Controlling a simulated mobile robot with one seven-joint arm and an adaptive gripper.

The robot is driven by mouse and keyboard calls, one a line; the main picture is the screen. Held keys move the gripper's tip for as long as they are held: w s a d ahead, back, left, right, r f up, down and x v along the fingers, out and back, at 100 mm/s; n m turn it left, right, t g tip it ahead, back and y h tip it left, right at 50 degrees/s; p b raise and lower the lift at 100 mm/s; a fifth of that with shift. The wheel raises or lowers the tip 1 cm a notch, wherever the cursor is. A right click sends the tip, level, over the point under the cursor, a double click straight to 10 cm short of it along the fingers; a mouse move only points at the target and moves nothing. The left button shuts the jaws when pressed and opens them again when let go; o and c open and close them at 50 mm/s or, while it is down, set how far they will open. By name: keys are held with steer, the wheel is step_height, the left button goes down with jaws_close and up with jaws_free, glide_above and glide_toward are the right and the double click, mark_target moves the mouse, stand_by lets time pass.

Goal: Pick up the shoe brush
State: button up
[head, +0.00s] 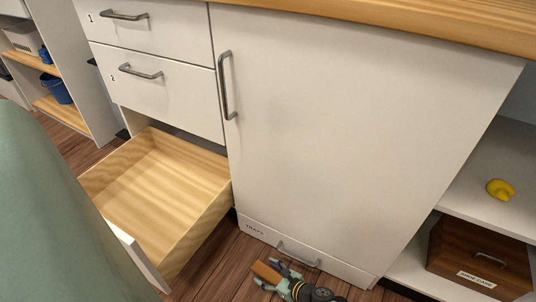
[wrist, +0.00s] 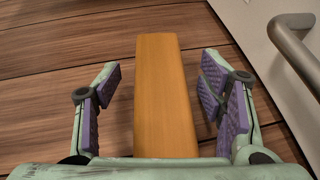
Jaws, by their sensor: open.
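The shoe brush shows as a long, flat, orange-brown wooden piece (wrist: 166,95) on the dark plank floor in the wrist view. No bristles are visible. In the head view its end (head: 264,271) shows low in the picture, in front of the cabinet base. My gripper (wrist: 163,82) is open, with its purple-padded fingers on either side of the brush. A gap shows between the brush and the pads on both sides. The brush's near end is hidden behind my gripper's body. In the head view my gripper (head: 273,277) is close to the floor.
A white bottom drawer (head: 310,262) marked TRAYS, with a metal handle (wrist: 295,50), is close on the right. An empty wooden drawer (head: 155,190) stands pulled out at left. A shelf at right holds a yellow object (head: 500,189) and a brown box (head: 480,257).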

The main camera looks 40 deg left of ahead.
steer(key=c, duration=1.4)
